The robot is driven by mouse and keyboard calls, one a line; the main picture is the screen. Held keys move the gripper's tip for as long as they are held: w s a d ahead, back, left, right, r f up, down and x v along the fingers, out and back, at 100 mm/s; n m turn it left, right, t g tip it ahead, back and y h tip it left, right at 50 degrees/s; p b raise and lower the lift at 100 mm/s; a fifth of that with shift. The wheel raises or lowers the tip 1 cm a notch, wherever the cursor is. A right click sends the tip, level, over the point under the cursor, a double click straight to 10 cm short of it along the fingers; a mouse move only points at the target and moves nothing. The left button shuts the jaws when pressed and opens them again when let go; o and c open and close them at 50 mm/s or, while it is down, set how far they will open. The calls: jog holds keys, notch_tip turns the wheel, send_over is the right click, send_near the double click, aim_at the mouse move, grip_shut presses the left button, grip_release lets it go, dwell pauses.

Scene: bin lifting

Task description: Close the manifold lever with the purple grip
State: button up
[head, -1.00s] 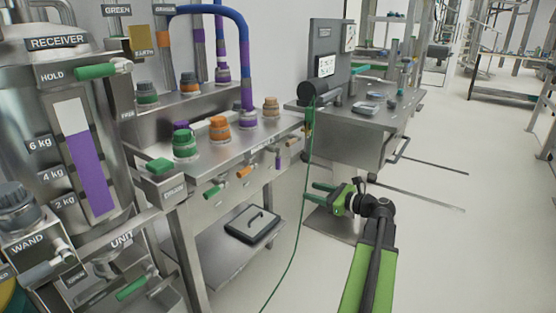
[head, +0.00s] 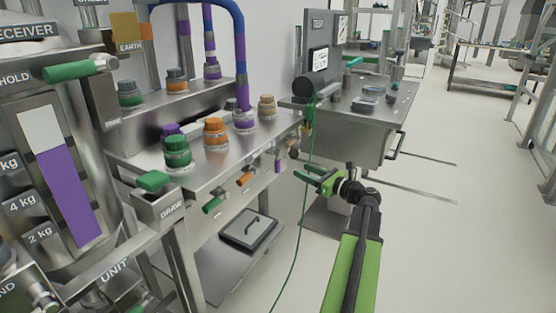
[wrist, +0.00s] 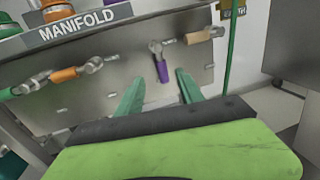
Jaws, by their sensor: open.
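The lever with the purple grip (wrist: 161,68) hangs down from its silver pivot on the manifold front in the wrist view. It shows small in the head view (head: 278,166). My gripper (wrist: 158,92) is open and empty, its two green fingers reaching toward the panel. In the picture the purple grip lies between and just above the fingertips, with no contact visible. In the head view my gripper (head: 307,178) is in front and to the right of the purple lever. The manifold panel (wrist: 115,75) bears the lever; nothing hides the grip.
An orange-grip lever (wrist: 65,75) sits left of the purple one, with a green-grip lever (head: 212,204) farther left. A green cable (head: 303,215) hangs nearby. Open floor (head: 450,240) lies to the right.

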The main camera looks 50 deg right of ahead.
aim_at(280, 161)
jog(key=w, duration=1.3)
jog(key=shift+w+a, duration=0.2)
jog(key=shift+a, duration=0.15)
grip_shut()
dwell(0.5)
